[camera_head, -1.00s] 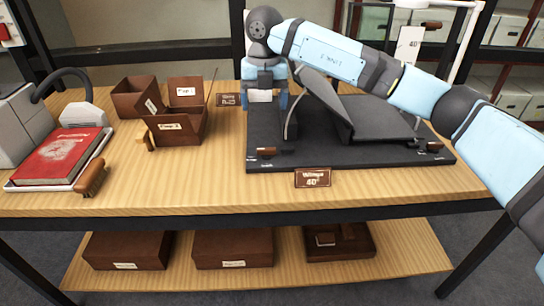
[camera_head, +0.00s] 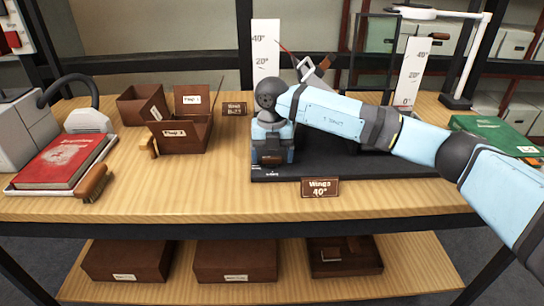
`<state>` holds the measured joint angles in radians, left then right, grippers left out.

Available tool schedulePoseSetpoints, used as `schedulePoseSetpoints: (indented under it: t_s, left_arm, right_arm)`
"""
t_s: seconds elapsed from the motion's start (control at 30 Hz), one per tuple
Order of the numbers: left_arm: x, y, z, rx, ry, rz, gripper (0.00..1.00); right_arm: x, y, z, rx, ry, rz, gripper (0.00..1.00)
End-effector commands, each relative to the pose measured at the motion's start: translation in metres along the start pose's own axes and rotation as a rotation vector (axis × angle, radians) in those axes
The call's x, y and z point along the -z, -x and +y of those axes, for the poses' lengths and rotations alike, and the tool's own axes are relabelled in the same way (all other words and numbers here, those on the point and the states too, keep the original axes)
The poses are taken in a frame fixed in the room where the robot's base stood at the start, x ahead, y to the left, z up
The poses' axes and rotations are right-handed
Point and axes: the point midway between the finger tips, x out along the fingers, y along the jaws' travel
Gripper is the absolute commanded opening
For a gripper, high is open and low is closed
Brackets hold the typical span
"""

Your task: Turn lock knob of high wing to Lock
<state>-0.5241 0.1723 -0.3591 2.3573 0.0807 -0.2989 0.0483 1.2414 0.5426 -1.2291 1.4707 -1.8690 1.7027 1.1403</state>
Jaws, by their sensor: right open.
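The black wing cradle (camera_head: 345,165) stands on the table, largely covered by my right arm. A sign (camera_head: 320,187) at its front reads "Wings 40°". My right gripper (camera_head: 271,156) points down at the cradle's front left corner and is open. A brown lock knob (camera_head: 270,159) shows low at the gripper; I cannot tell whether the fingers touch it. Small lettering lies just below it, too small to read. A grey raised piece (camera_head: 314,73) shows behind my wrist, perhaps part of a wing. The front right knob is hidden by my arm. My left gripper is not in view.
Angle scales stand behind the cradle at left (camera_head: 265,50) and right (camera_head: 412,65). A green book (camera_head: 497,137) lies at right. Brown boxes (camera_head: 182,137), a red book (camera_head: 62,162) and a brush (camera_head: 92,183) are at left.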

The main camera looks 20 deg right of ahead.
Motion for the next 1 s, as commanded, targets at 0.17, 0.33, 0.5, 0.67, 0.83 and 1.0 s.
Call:
schedulePoseSetpoints:
  t_s: [0.17,0.33,0.5,0.67,0.83,1.0]
  left_arm:
    - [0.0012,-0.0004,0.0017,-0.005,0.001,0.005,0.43]
    - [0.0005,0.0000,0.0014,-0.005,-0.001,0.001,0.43]
    - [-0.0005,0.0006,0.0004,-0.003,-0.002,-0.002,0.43]
    - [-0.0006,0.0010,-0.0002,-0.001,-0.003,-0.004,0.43]
    - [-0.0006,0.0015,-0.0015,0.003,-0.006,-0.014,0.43]
    - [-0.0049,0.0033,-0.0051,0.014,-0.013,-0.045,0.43]
  right_arm:
    - [-0.0001,-0.0009,0.0001,0.000,0.000,0.000,0.81]
    - [-0.0001,-0.0008,0.0001,0.000,0.000,0.000,0.62]
    - [-0.0001,-0.0007,0.0001,0.000,0.000,0.000,0.31]
    - [-0.0001,-0.0005,0.0001,0.000,0.006,0.000,0.32]
    - [-0.0002,0.0002,0.0001,0.000,0.046,-0.001,0.32]
    - [-0.0001,0.0006,0.0001,0.000,0.139,0.000,0.32]
